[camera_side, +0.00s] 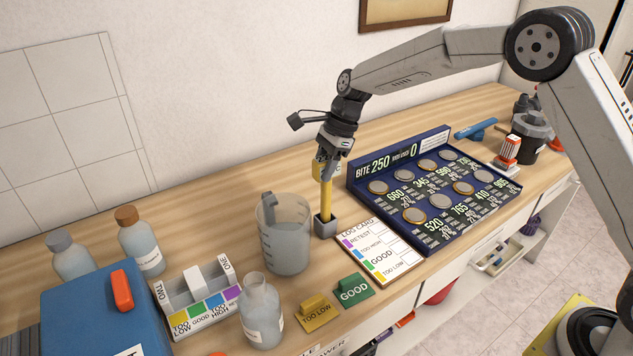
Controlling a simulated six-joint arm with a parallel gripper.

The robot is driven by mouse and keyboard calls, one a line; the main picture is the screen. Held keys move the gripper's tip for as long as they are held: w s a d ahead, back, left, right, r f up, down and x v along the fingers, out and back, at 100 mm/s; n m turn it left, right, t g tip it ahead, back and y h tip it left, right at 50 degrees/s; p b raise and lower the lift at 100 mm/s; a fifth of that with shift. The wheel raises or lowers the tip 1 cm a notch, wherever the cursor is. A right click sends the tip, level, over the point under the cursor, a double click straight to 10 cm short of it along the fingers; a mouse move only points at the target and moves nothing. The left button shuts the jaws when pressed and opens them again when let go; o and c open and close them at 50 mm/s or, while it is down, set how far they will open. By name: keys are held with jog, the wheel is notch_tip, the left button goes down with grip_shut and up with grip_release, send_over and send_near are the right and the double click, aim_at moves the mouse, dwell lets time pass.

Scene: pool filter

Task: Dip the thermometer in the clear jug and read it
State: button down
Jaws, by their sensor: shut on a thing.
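My gripper (327,158) points down and is shut on the top of a yellow stick-like thing, which I take to be the thermometer (326,188). Its lower end is in or just at a small dark grey square holder (325,226); I cannot tell how deep. The thermometer stands nearly upright. The clear jug (284,240) stands just left of the holder, with a grey handle or clip at its rim. It has scale marks and looks partly filled with greyish liquid.
A log card (381,252) and a blue coin board (440,192) lie to the right. Green (354,290) and yellow (317,315) tags, a clear bottle (261,312) and a sorting tray (197,298) stand in front. A blue box (95,310) and bottles (141,241) fill the left.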

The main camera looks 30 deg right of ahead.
jog(key=shift+f, duration=1.1)
dwell(0.6)
grip_release()
dwell(0.4)
jog(key=shift+r, duration=0.15)
jog(key=shift+r, duration=4.4)
